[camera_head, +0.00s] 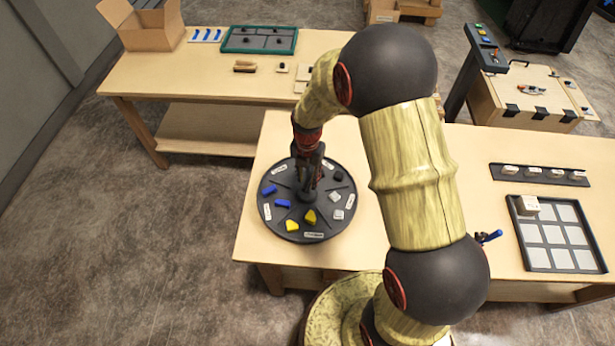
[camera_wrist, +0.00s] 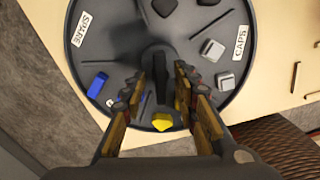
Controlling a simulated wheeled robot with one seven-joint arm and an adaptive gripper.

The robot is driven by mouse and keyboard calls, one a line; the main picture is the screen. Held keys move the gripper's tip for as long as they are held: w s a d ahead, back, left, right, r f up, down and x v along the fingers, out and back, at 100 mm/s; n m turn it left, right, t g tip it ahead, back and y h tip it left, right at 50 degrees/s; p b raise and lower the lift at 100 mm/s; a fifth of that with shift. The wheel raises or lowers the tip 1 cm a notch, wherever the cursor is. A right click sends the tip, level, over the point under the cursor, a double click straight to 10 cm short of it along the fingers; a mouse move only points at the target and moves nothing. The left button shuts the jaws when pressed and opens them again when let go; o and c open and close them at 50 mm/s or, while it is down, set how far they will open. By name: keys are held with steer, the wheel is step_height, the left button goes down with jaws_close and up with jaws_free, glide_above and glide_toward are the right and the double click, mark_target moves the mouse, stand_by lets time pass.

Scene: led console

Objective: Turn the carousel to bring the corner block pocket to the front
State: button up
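The carousel (camera_head: 308,236) is a dark round disc on the near table, split by thin dividers into pockets with white labels. Yellow pieces (camera_head: 292,225) lie at its front, blue pieces (camera_head: 283,203) at the left, grey-white pieces (camera_head: 338,214) at the right and a black piece (camera_head: 338,176) at the back right. In the wrist view, labels read SPARE and CAPS; the head view labels are too small to read. My gripper (camera_wrist: 158,88) is over the carousel's middle, its fingers apart on either side of a dark upright hub handle (camera_wrist: 161,70). Contact is unclear.
A black rack (camera_head: 538,175) and a tray with pale squares (camera_head: 555,246) are on the right of the table. A blue-handled item (camera_head: 490,237) lies near my arm. A back table holds an open carton (camera_head: 145,25) and a green-edged tray (camera_head: 260,40).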

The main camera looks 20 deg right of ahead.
step_height(320, 180, up, 12)
stand_by(0.6)
stand_by(0.5)
steer(key=s+a+r+m+t+b, duration=0.1)
steer(key=s+r+m+b, duration=0.4)
steer(key=s+m, duration=0.6)
steer(key=s+a+r+m+t+b, duration=0.1)
steer(key=s+r+m+t+b, duration=0.3)
steer(key=s+m, duration=0.7)
steer(key=r+m+b, duration=0.1)
steer(key=m, duration=0.4)
steer(key=shift+s+r+m+t, duration=0.15)
steer(key=shift+r+m+t, duration=0.15)
